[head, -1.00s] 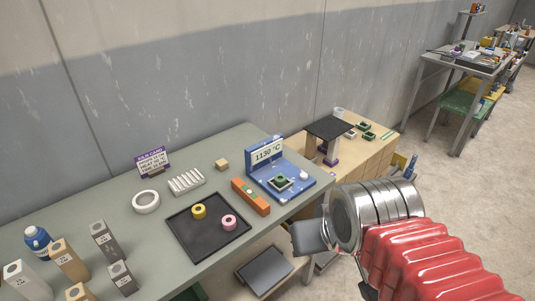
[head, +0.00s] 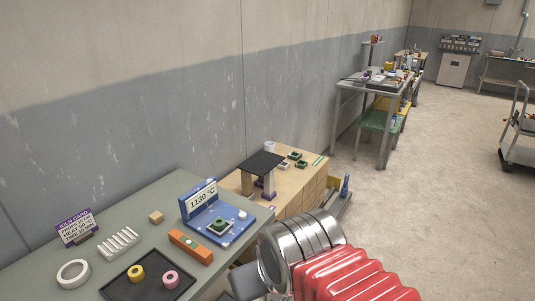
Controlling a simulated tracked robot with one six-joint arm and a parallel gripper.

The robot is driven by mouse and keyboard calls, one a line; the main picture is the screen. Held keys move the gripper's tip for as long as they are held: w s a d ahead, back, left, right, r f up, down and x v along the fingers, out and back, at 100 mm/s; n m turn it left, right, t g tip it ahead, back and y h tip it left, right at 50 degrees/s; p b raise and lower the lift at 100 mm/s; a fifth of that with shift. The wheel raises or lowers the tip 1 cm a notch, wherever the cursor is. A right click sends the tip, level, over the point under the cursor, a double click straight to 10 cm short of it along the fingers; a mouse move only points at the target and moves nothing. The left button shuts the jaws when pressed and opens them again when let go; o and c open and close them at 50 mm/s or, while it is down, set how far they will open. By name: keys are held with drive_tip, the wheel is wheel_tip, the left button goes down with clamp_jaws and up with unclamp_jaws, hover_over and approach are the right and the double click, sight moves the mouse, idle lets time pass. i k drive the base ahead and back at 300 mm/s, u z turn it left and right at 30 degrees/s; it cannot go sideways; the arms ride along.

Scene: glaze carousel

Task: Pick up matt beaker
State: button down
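I cannot make out for certain which thing is the matt beaker. A small pale cup-like thing (head: 270,146) stands at the back of the wooden-topped unit, too small to tell its finish. Small green and white square pieces (head: 298,157) lie near it. My gripper (head: 246,281) shows as a grey plate-like part at the end of my metal wrist, at the bottom centre, in front of the near bench. Its fingers are not clear, and no held object is visible.
The grey-green bench (head: 145,205) holds a blue 1130 °C stand (head: 222,228), an orange level (head: 191,246), a black tray (head: 120,290) with yellow and pink rings, and a sign (head: 76,226). A black-topped stand (head: 263,163) is on the wooden unit (head: 300,190). Open floor (head: 440,210) lies right.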

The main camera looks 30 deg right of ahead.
sight(270, 150)
drive_tip(key=z, duration=2.15)
drive_tip(key=i, duration=1.7)
